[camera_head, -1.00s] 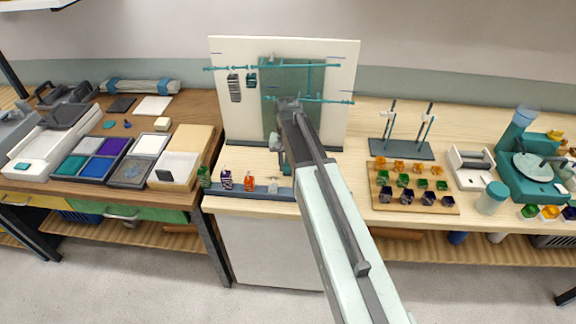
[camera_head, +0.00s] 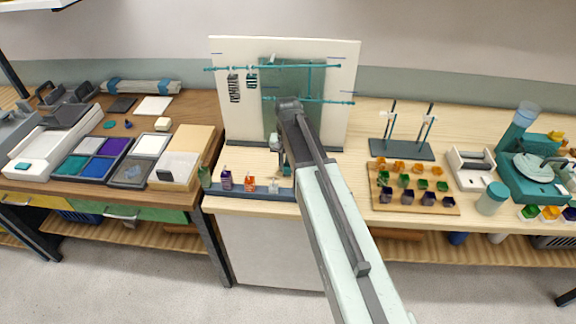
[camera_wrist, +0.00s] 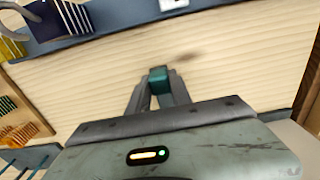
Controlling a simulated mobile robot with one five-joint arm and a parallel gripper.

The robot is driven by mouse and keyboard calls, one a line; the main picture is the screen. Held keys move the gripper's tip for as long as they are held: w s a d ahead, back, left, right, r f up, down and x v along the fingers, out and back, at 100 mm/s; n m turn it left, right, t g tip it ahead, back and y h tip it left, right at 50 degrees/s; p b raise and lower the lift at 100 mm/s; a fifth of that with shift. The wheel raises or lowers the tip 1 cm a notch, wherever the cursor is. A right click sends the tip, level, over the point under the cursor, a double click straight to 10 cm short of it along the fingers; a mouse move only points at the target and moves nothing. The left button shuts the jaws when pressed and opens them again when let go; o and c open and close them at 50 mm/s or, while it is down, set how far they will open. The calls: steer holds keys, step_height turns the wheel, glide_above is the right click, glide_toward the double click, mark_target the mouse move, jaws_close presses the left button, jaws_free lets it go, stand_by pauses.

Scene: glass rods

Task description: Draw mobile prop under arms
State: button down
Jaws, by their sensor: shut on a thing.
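My gripper (camera_head: 282,158) hangs down in front of the pale upright board (camera_head: 349,75), low over the wooden table top. In the wrist view my gripper (camera_wrist: 160,82) is shut on a small teal piece (camera_wrist: 158,73) at its fingertips, above bare wood. The upper teal arm (camera_head: 225,68) runs across the board. A lower teal arm (camera_head: 335,102) lies below it, joined by a thin upright rod (camera_head: 308,80). Two dark striped pieces, one grey (camera_head: 234,89) and one teal (camera_head: 251,81), show below the upper arm. I cannot tell which thing is the prop.
A dark rail (camera_head: 240,190) with small bottles (camera_head: 226,180) runs along the table's front edge. To the right are a rod stand (camera_head: 400,150) and a wooden tray (camera_head: 455,209) of coloured cubes. My arm hides part of the board and table.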

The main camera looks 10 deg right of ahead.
stand_by(0.3)
steer(key=shift+s+a, duration=0.25)
steer(key=shift+s, duration=0.5)
steer(key=shift+s+a, duration=0.25)
steer(key=shift+s, duration=0.5)
steer(key=c, duration=1.2)
jaws_free()
steer(key=shift+o, duration=0.2)
step_height(320, 180, up, 8)
steer(key=p, duration=0.7)
steer(key=shift+p, duration=0.4)
